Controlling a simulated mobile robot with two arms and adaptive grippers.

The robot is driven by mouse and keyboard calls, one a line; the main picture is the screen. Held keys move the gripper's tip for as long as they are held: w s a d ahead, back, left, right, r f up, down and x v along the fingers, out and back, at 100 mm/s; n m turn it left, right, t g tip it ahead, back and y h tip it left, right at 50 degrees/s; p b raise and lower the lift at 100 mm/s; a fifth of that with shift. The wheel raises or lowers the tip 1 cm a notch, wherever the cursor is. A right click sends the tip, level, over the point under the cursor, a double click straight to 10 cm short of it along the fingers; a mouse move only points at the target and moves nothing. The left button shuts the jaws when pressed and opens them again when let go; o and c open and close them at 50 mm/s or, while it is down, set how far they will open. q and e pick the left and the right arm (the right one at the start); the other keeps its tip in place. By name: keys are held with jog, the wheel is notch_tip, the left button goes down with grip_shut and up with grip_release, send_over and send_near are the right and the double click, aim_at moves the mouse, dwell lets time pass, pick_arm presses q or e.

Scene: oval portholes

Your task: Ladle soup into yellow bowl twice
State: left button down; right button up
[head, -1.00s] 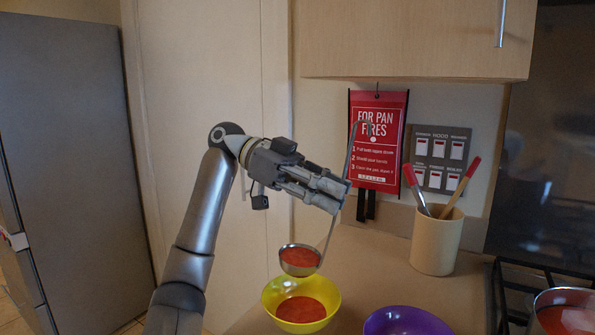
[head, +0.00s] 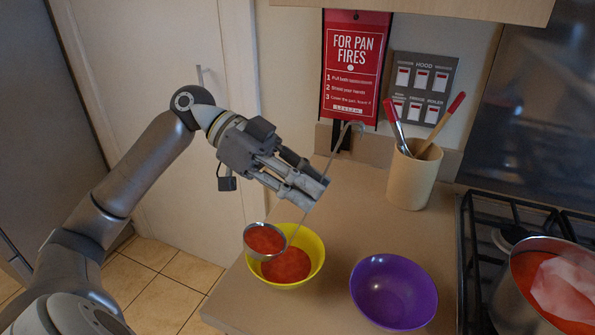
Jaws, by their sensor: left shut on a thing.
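My left gripper (head: 309,187) is shut on the thin metal handle of a ladle (head: 265,240). The ladle's cup holds red soup and hangs over the left side of the yellow bowl (head: 318,258), slightly tilted; whether it touches the rim I cannot tell. Red soup (head: 288,266) lies in the yellow bowl. A pot (head: 515,296) on the stove at the right edge holds red soup, with a pale piece in it, and is partly cut off. My right gripper is not in view.
An empty purple bowl (head: 394,291) stands right of the yellow bowl. A beige utensil pot (head: 411,177) with red-handled tools stands at the back near the wall. A red fire-blanket pack (head: 355,75) hangs behind. The counter (head: 352,205) is clear between them.

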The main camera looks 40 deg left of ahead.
pick_arm(q)
jog(key=w+d+f+n+g+y+p, duration=0.5)
jog(key=f+p, duration=0.7)
jog(key=p, duration=0.4)
jog(key=shift+w+d+g+y, duration=0.35)
jog(key=shift+w+g+y, duration=0.15)
jog(key=shift+w+g, duration=1.1)
jog(key=shift+w, duration=0.1)
dwell(0.8)
